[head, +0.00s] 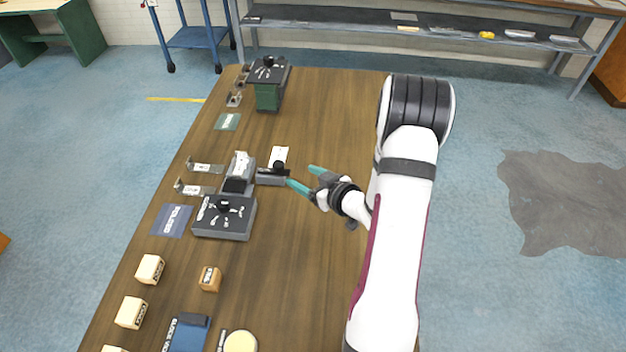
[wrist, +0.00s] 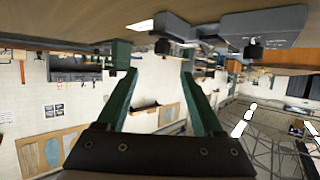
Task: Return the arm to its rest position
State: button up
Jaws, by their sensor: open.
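My gripper (head: 302,178) is open and empty above the middle of the wooden table (head: 315,110), with its teal fingers pointing left. Its fingertips are close to a small grey block with a black knob (head: 272,175). I cannot tell whether they touch it. In the wrist view the two fingers of my gripper (wrist: 158,75) stand apart with nothing between them. The wrist view is upside down, with the table along its top edge. My white arm reaches along the table's right side, bent at a black-banded joint.
A grey box with a black knob (head: 225,217) stands left of my gripper. A green and black device (head: 268,85) stands at the far end. Wooden blocks (head: 150,268) and a blue item (head: 188,333) lie at the near left. The table's right half is mostly clear.

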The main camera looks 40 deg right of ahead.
jog(key=v, duration=0.4)
jog(key=s+a+r+m+g, duration=0.2)
jog(key=s+a+r+g, duration=0.2)
jog(key=s+a, duration=0.3)
jog(key=s+a+r+m+g+y, duration=0.1)
jog(key=s+a+r+g, duration=0.2)
jog(key=s+a+g, duration=0.2)
jog(key=s+a+r+m+g, duration=0.2)
jog(key=s+a+r+g, duration=0.2)
jog(key=s+a, duration=0.7)
jog(key=a, duration=0.3)
jog(key=shift+a+r+m+g+y, duration=0.25)
jog(key=shift+r+m+g+y, duration=0.05)
jog(key=shift+g+y, duration=0.1)
